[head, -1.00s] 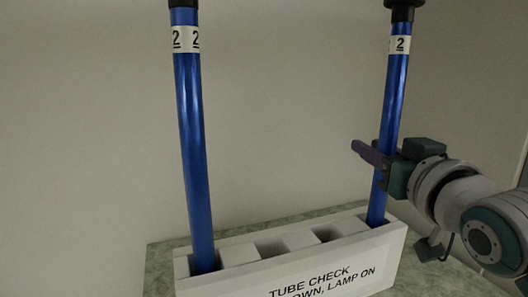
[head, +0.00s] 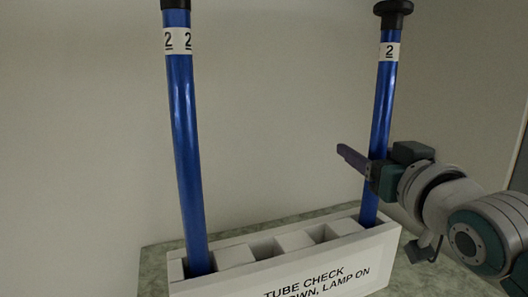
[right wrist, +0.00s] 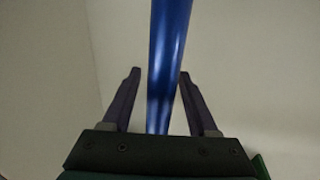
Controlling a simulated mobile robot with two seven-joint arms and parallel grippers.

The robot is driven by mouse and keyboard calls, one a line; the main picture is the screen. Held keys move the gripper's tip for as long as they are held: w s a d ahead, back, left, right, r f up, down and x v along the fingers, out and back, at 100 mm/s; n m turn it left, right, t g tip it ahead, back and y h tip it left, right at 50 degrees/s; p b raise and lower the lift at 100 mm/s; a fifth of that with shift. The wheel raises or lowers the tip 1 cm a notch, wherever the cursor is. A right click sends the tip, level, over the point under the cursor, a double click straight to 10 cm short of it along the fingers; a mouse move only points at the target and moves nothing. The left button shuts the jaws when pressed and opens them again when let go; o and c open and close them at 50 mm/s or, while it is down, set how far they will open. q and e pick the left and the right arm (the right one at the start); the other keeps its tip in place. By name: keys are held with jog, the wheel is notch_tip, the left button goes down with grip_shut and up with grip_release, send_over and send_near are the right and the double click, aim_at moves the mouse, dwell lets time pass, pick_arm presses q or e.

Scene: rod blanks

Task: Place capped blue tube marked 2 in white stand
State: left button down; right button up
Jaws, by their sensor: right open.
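The white stand (head: 235,281) has a row of square slots. A blue tube marked 2 (head: 185,150) stands in its left end slot, with a black top partly cut off by the picture edge. Another blue tube marked 2 (head: 381,115), with a wide black cap (head: 393,8), stands upright in the right end slot. My right gripper (head: 357,163) is at this right tube, below its label. In the right wrist view the blue tube (right wrist: 168,60) passes between the two open fingers (right wrist: 158,95), with a gap on each side. My left gripper is not in view.
The stand rests on a greenish stone-like surface (head: 153,270) against a plain pale wall (head: 280,110). The middle slots (head: 265,248) look empty. The stand's front carries a printed label, "TUBE CHECK", partly cut off. Left of the stand is clear.

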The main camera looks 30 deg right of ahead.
jog(key=v, duration=1.2)
jog(key=s+a+f+n+g+y, duration=0.1)
jog(key=s+a+f+g+y, duration=0.1)
jog(key=a+f+g, duration=0.1)
jog(key=s+a+f+n+g+y, duration=0.1)
jog(key=s+a+f+n+g, duration=0.1)
jog(key=f, duration=0.4)
jog(key=s+a+f+n+g+y, duration=0.1)
jog(key=s+a+f+g+y, duration=0.1)
jog(key=a+f+g, duration=0.3)
jog(key=shift+s+a+f+y, duration=0.15)
jog(key=shift+s+a+y, duration=0.15)
jog(key=shift+s+a, duration=0.25)
jog(key=s+g, duration=0.1)
jog(key=s+a+f+n+g, duration=0.1)
jog(key=s, duration=0.1)
jog(key=s+f+g, duration=0.1)
jog(key=s, duration=0.1)
jog(key=shift+s+a+n, duration=0.15)
jog(key=shift+a+n, duration=0.15)
jog(key=shift+n, duration=0.1)
